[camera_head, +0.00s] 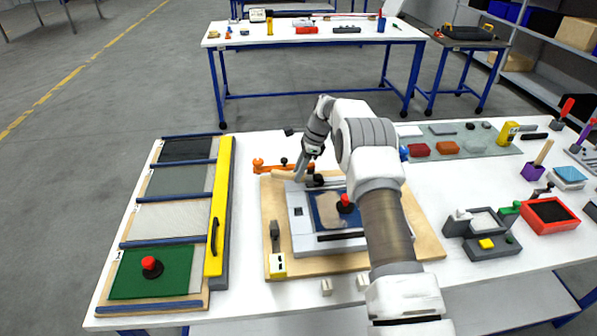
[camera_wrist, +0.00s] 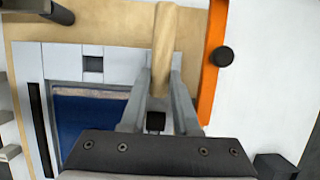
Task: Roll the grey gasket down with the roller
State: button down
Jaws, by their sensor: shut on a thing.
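A grey rectangular frame (camera_head: 302,232) lies on a wooden board (camera_head: 428,243) around a blue panel; I cannot tell the gasket apart from this frame. The frame also shows in the wrist view (camera_wrist: 62,62), with the blue panel (camera_wrist: 90,120) inside it. My gripper (camera_head: 299,172) is over the frame's far left corner, shut on a pale wooden handle (camera_head: 282,175), seemingly the roller's. In the wrist view the handle (camera_wrist: 163,45) sticks out between my fingers (camera_wrist: 158,105). The roller's head is not clearly visible.
A red knob (camera_head: 345,204) stands on the blue panel. An orange bar (camera_head: 283,168) lies along the board's far edge. A yellow block (camera_head: 277,265) is at its near left. A rack of panels (camera_head: 165,219) stands left; tools and trays crowd the right.

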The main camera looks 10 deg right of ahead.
dwell(0.6)
jog(key=shift+d, duration=0.3)
jog(key=shift+d+r, duration=0.1)
jog(key=shift+d, duration=0.7)
jog(key=shift+f, duration=0.25)
dwell(0.8)
jog(key=shift+r, duration=0.2)
dwell(0.5)
jog(key=shift+d, duration=0.35)
jog(key=shift+d, duration=0.7)
